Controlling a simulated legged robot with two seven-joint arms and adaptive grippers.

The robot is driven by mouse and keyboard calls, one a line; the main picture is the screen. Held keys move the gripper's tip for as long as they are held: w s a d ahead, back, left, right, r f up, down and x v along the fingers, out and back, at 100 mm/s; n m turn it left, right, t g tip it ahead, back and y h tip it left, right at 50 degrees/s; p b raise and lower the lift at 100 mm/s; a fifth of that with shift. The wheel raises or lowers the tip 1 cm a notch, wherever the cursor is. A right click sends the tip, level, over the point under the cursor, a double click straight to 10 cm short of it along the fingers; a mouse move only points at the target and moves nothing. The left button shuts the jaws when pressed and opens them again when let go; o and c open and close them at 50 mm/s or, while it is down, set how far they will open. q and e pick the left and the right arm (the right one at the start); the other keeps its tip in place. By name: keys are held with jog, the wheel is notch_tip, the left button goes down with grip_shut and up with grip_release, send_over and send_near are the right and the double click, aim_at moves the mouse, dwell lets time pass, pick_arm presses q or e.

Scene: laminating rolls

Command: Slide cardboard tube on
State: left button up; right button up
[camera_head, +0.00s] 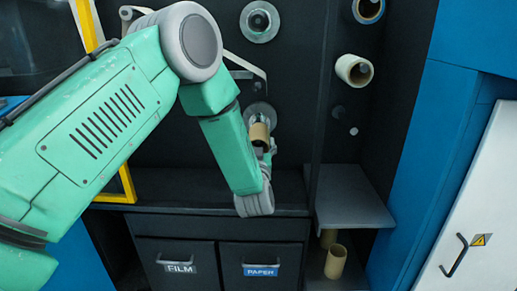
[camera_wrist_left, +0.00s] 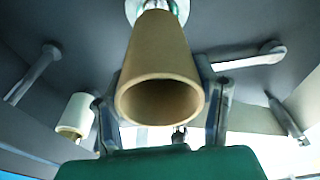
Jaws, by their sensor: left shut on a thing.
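A brown cardboard tube (camera_head: 259,134) is held in my left gripper (camera_head: 266,150), in front of a metal spindle with a round flange (camera_head: 258,112) on the dark machine wall. In the left wrist view the tube (camera_wrist_left: 158,70) points its open, dark near end at the camera. The fingers of my left gripper (camera_wrist_left: 162,115) are shut on it, one on each side. The tube's far end lines up with the shiny metal flange (camera_wrist_left: 157,8). I cannot tell whether the tube is around the spindle or just before it. My right gripper is not in view.
Another metal flange (camera_head: 259,22) is above. A pale roll (camera_head: 354,70) and a roll with a blue rim (camera_head: 369,9) hang at the right. A grey shelf (camera_head: 350,195) juts out, with a loose tube (camera_head: 336,262) below it. FILM (camera_head: 178,268) and PAPER (camera_head: 262,270) bins stand underneath.

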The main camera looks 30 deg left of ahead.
pick_arm(q)
jog(key=shift+f+b+x, duration=0.2)
jog(key=shift+x, duration=1)
jog(key=shift+f+b+x, duration=0.2)
jog(key=shift+x, duration=0.95)
jog(key=shift+f+b+x, duration=0.15)
jog(key=shift+b+x, duration=0.05)
jog(key=shift+x, duration=1)
jog(key=shift+w+a, duration=0.1)
jog(key=o, duration=1.2)
